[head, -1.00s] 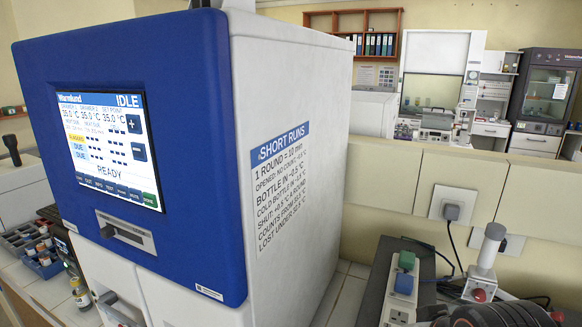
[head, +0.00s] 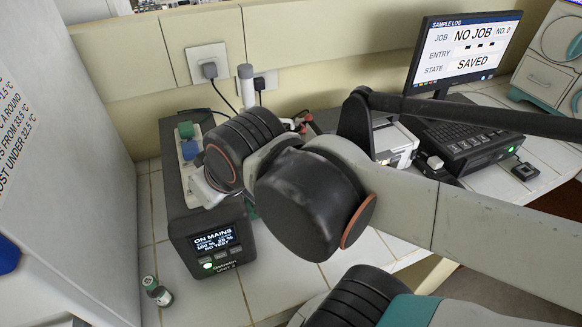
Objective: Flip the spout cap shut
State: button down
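No spout cap can be made out in the head view. My arm reaches in from the right across the middle of the view. Its dark joints hide part of the bench and equipment behind them. My gripper's fingers cannot be seen.
A white cabinet (head: 75,180) rises at left. A monitor (head: 462,50) and keyboard unit (head: 465,140) stand at right. Bare tiles surround the bottle.

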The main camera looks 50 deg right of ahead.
aim_at(308, 118)
jog(key=z, duration=1.4)
